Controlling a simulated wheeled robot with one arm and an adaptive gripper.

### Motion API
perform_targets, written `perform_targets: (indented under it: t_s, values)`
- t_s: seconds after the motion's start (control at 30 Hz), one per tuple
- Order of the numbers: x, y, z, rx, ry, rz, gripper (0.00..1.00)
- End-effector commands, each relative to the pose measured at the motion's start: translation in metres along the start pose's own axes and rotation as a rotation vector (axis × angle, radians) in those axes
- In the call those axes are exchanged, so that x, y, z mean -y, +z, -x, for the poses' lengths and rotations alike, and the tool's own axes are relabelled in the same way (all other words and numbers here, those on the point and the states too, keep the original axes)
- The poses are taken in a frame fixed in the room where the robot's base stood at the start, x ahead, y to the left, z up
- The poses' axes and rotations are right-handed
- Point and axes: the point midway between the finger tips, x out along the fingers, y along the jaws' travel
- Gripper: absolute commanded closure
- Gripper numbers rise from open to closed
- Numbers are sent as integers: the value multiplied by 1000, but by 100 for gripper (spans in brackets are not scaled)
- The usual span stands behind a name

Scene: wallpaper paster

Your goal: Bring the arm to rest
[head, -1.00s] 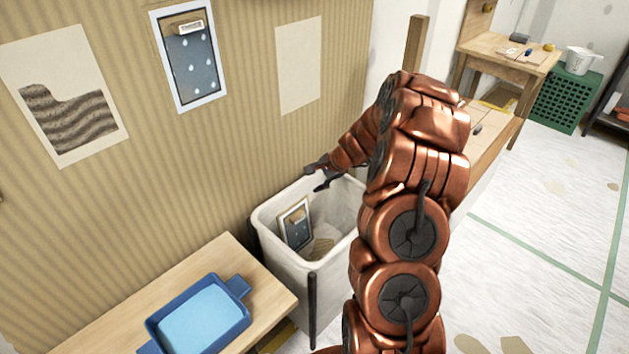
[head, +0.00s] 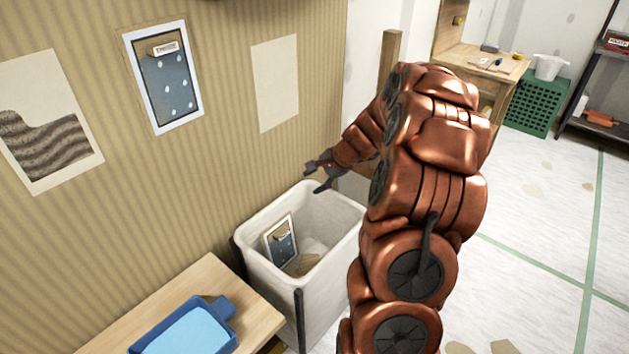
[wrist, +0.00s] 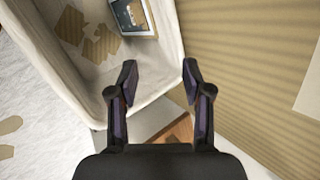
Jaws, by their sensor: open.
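My gripper (head: 318,176) is open and empty. In the head view it hangs just above the far rim of the white bin (head: 262,262), close to the striped wall. My copper arm bends up and over at the right of the bin. In the wrist view my gripper (wrist: 160,85) shows two dark fingers spread apart, with the bin's rim (wrist: 165,75) behind them and nothing between them. A blue dotted sample panel (head: 280,242) leans inside the bin; part of it also shows in the wrist view (wrist: 132,15).
A wooden bench (head: 215,275) with a blue paste tray (head: 190,330) stands at lower left. Another dotted panel (head: 165,78) hangs on the striped wall (head: 225,150). A small wooden table (head: 480,62), green crate (head: 535,100) and dark shelf (head: 592,75) stand back right. The right floor is open.

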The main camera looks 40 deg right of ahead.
Motion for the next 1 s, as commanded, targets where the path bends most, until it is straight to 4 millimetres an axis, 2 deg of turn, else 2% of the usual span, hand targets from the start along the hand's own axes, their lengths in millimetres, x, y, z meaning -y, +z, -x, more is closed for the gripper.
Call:
perform_targets:
  t_s: [0.6,0.77,1.0]
  values:
    - [0,0,0,1,0,1,51]
    - [2,55,5,58,50,129,51]
    - [-14,147,22,150,151,371,51]
